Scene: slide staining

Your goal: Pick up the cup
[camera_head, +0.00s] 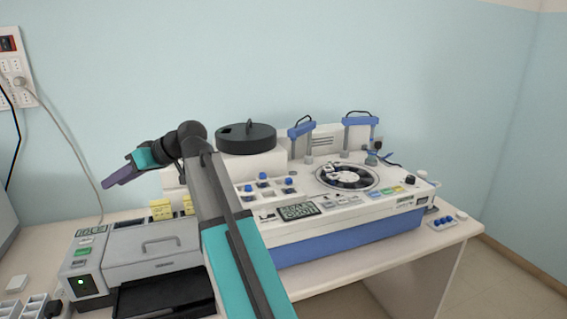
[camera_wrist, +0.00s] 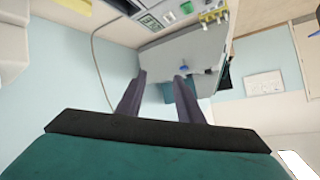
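I cannot make out a cup for certain in either view. My gripper (camera_head: 112,180) is raised in the air at the left in the head view, in front of the wall and above the grey bench unit. In the wrist view its two purple fingers (camera_wrist: 160,78) stand apart, with nothing held between them. Beyond the fingers the wrist view shows a grey surface with a small blue item (camera_wrist: 183,70), too small to identify.
The white and blue staining machine (camera_head: 340,235) fills the middle of the table. A black round lidded vessel (camera_head: 246,138) sits at its back left. The grey unit with a handle (camera_head: 150,255) stands at left. Small blue-topped items (camera_head: 443,222) lie at the right edge.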

